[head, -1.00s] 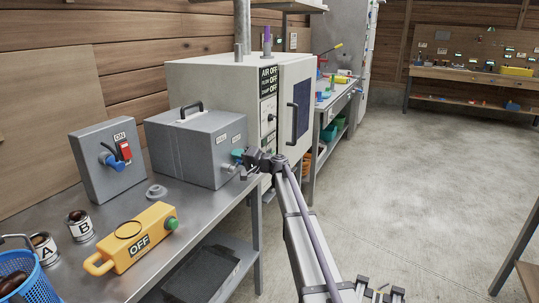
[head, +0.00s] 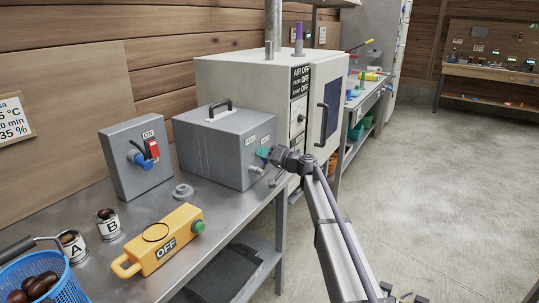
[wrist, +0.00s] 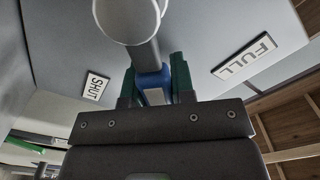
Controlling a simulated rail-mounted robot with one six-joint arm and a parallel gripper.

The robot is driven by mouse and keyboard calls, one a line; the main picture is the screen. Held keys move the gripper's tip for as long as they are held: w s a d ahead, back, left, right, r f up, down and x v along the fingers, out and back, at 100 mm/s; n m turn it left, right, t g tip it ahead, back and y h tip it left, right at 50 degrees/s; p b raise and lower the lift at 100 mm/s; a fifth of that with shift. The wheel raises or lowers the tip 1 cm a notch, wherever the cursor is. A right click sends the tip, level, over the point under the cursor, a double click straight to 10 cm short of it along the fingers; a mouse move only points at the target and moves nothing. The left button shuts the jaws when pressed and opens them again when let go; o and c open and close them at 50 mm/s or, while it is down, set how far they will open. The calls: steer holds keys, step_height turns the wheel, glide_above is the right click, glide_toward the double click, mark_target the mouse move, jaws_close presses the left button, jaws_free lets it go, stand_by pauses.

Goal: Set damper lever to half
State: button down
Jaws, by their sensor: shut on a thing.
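The damper lever (wrist: 146,55) is on the right side face of the grey box (head: 212,150), between a SHUT label (wrist: 95,87) and a FULL label (wrist: 244,56). It has a grey shaft and a blue grip (wrist: 153,80). In the wrist view it points nearly straight, between the two labels. My gripper (wrist: 153,88) is shut on the blue grip, with a green finger on each side. In the head view my gripper (head: 267,154) is at the box's side face, and the lever is mostly hidden there.
A white cabinet (head: 240,75) with AIR OFF signs stands behind the box. A yellow OFF pendant (head: 165,240), jars A (head: 72,246) and B (head: 108,224), a blue basket (head: 62,272) and a switch box (head: 125,170) are on the bench. Open floor lies to the right.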

steer(key=c, duration=1)
jaws_free()
steer(key=shift+o, duration=0.2)
steer(key=v, duration=1)
steer(key=shift+s+d, duration=0.2)
steer(key=shift+d, duration=0.15)
